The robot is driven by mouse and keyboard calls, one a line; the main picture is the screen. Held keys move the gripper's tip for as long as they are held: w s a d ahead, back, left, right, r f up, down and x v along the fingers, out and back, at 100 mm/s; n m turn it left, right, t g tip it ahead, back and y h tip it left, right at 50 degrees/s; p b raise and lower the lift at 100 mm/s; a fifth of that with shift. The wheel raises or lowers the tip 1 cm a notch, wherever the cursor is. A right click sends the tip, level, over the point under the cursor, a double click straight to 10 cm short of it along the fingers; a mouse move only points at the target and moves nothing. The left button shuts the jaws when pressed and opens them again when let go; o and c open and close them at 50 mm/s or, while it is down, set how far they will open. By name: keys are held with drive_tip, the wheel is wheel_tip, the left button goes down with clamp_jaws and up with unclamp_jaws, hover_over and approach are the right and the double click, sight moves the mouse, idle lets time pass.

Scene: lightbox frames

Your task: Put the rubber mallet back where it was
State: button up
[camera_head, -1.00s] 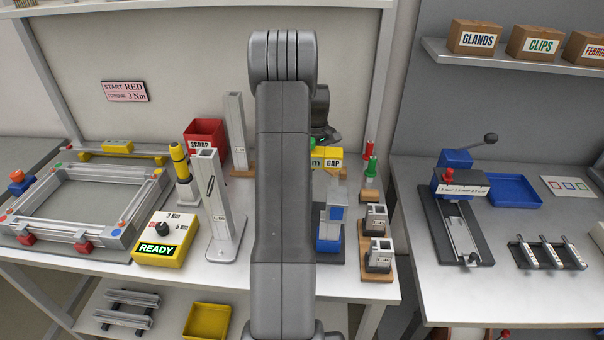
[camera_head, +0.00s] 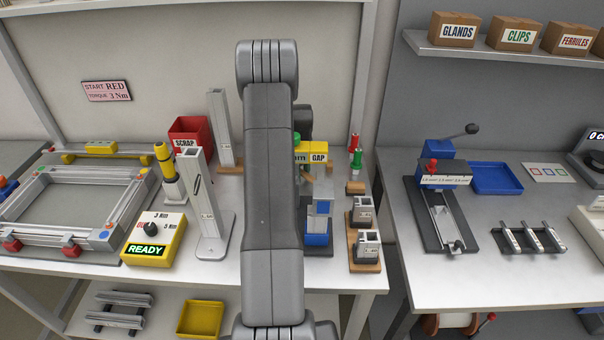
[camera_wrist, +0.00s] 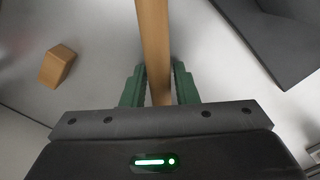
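In the wrist view, a plain wooden handle (camera_wrist: 154,45), which I take to be the rubber mallet's, runs from the top edge down between the green fingers. My gripper (camera_wrist: 158,80) appears shut on this handle, with a finger close against each side. The mallet's head is outside the wrist view. In the head view my own arm hides the gripper and most of what it holds.
The READY box (camera_head: 154,240), grey upright post (camera_head: 207,205), blue-based fixture (camera_head: 318,225) and wooden-based blocks (camera_head: 366,250) crowd the bench around my arm. A red SCRAP bin (camera_head: 190,133) stands behind. A second bench (camera_head: 440,285) is at right, across a gap.

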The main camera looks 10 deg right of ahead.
drive_tip(key=shift+o, duration=1.1)
wheel_tip(320, 180, up, 12)
drive_tip(key=b, duration=0.1)
drive_tip(key=shift+w+r, duration=0.15)
drive_tip(key=shift+r, duration=0.05)
drive_tip(key=shift+a, duration=0.1)
